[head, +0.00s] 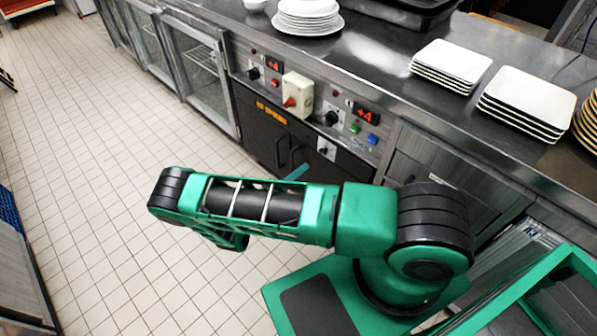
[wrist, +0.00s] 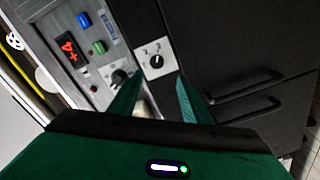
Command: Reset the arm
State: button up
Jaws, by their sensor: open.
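My gripper (wrist: 158,100) shows in the wrist view with its two green fingers apart and nothing between them. It points toward the control panel and the dark cabinet doors below the counter. In the head view my green arm reaches across the picture to the left, in front of the counter. There the gripper is mostly hidden behind the arm; only a teal finger (head: 297,172) shows near the black doors. I cannot tell how far the fingertips are from the cabinet front.
The steel counter (head: 375,55) carries round plates (head: 308,17), square plates (head: 452,62), rectangular plates (head: 527,100) and a black tray (head: 408,10). The control panel (head: 318,108) and black doors (head: 262,135) are close to the arm. Open tiled floor (head: 95,150) lies at left.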

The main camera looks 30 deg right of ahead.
dwell(0.3)
jog(key=s+d+r+m+g+y, duration=0.2)
jog(key=s+d+r+g+y, duration=0.15)
jog(key=r, duration=0.55)
jog(key=s+d+r+m+g+y, duration=0.25)
jog(key=d+r, duration=0.25)
jog(key=r, duration=0.3)
jog(key=s+d+r+m+g+y, duration=0.15)
jog(key=d+r+g+y, duration=0.25)
jog(key=r, duration=0.5)
jog(key=s+a+r+t+y, duration=0.1)
jog(key=s+r+y, duration=0.1)
jog(key=s+r, duration=0.3)
jog(key=s+r+n+t+y, duration=0.1)
jog(key=s+r, duration=0.4)
jog(key=s, duration=0.6)
jog(key=s+a+r+t+y, duration=0.1)
jog(key=s+r+y, duration=0.3)
jog(key=s, duration=0.5)
jog(key=shift+a+r+n+t, duration=0.35)
jog(key=shift+r+n+t, duration=0.05)
jog(key=shift+r, duration=0.15)
jog(key=shift+w, duration=0.1)
